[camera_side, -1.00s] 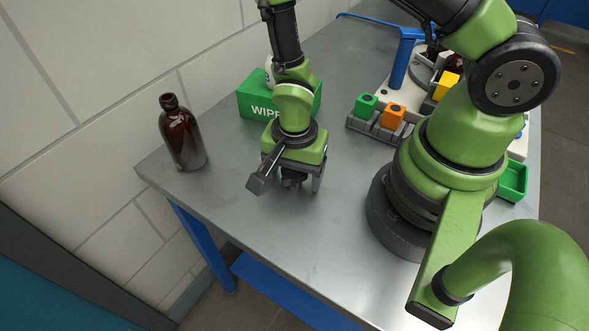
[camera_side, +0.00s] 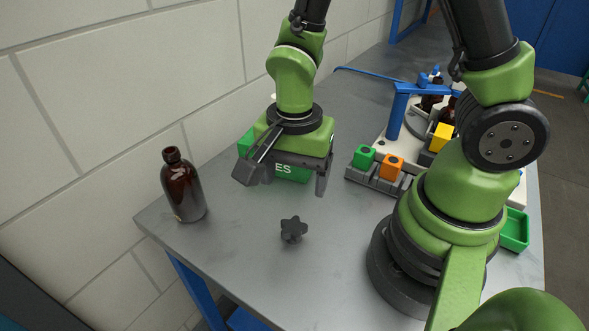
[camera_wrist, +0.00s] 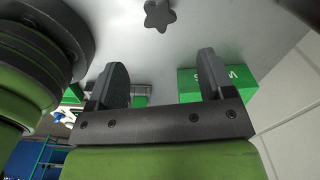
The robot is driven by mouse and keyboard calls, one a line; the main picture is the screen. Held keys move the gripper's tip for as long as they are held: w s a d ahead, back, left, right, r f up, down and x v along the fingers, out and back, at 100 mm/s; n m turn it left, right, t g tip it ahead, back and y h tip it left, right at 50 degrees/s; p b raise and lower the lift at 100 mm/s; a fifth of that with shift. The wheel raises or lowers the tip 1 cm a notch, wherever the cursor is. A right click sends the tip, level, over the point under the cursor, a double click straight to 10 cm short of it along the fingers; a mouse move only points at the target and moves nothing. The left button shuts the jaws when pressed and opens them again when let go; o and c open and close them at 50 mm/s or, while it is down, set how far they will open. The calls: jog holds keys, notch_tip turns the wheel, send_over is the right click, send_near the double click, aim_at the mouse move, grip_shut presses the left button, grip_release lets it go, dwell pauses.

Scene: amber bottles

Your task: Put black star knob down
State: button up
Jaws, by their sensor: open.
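The black star knob (camera_side: 293,229) stands on the bare metal table near its front edge, with its lobed head up. It also shows in the wrist view (camera_wrist: 159,15) at the top, beyond the fingertips. My gripper (camera_side: 284,188) is open and empty above the table, a little behind and above the knob and clear of it. In the wrist view my two fingers (camera_wrist: 161,75) are spread wide with nothing between them.
An amber bottle (camera_side: 184,186) stands at the table's left corner. A green wipes box (camera_side: 292,174) is partly hidden behind my gripper. A grey rack with a green block (camera_side: 363,157) and an orange block (camera_side: 391,166) stands right. The table around the knob is clear.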

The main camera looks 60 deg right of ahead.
jog(key=s+d+r+n+t+y, duration=0.1)
jog(key=s+r+n+t, duration=0.2)
jog(key=r, duration=0.6)
jog(key=s+d+r+n+t+y, duration=0.1)
jog(key=s+r+n+t, duration=0.3)
jog(key=r+n, duration=0.4)
notch_tip(320, 180, up, 2)
jog(key=shift+d+r, duration=0.15)
jog(key=shift+d, duration=0.25)
